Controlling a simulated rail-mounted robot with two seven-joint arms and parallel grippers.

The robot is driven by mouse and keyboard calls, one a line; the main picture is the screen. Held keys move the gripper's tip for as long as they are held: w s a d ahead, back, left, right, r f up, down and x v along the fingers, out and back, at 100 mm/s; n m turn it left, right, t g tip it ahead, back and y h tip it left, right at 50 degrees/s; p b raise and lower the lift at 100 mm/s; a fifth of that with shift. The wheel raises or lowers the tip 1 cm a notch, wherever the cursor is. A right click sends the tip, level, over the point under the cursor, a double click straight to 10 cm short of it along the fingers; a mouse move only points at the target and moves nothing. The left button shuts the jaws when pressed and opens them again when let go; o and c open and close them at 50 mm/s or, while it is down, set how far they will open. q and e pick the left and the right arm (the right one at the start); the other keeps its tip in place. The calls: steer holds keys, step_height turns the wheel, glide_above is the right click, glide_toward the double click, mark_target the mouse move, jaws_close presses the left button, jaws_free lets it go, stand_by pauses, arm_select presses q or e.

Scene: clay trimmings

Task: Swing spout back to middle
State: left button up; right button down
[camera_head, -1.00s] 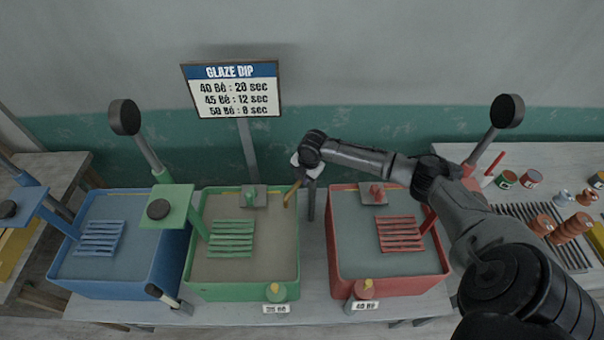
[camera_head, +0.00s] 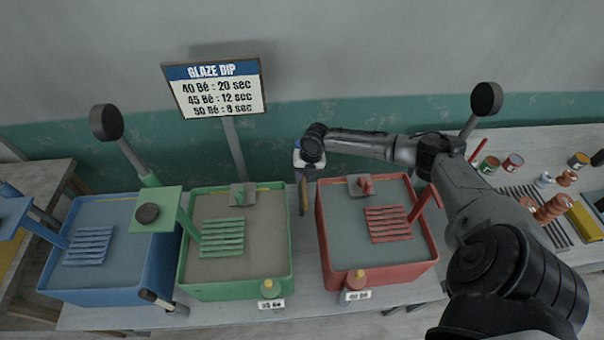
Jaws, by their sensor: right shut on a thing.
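The spout (camera_head: 303,198), a narrow brownish piece, hangs roughly upright over the gap between the green tub (camera_head: 235,290) and the red tub (camera_head: 378,278). My right arm reaches in from the right, over the back of the red tub. My right gripper (camera_head: 302,172) points down, shut on the upper part of the spout. The gripper hides the spout's top and its mount. My left gripper is not in view.
A blue tub (camera_head: 95,295) stands at the left. A GLAZE DIP sign (camera_head: 214,88) on a post rises behind the green tub. Jars and tools crowd the table at the right.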

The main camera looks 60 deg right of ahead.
stand_by(0.5)
steer(key=c, duration=1.1)
jaws_free()
steer(key=shift+o, duration=0.2)
step_height(320, 180, up, 14)
steer(key=s+d+b, duration=0.1)
steer(key=s, duration=0.1)
steer(key=shift+s+d+f, duration=0.15)
steer(key=shift+d+f, duration=0.1)
steer(key=shift+d, duration=0.1)
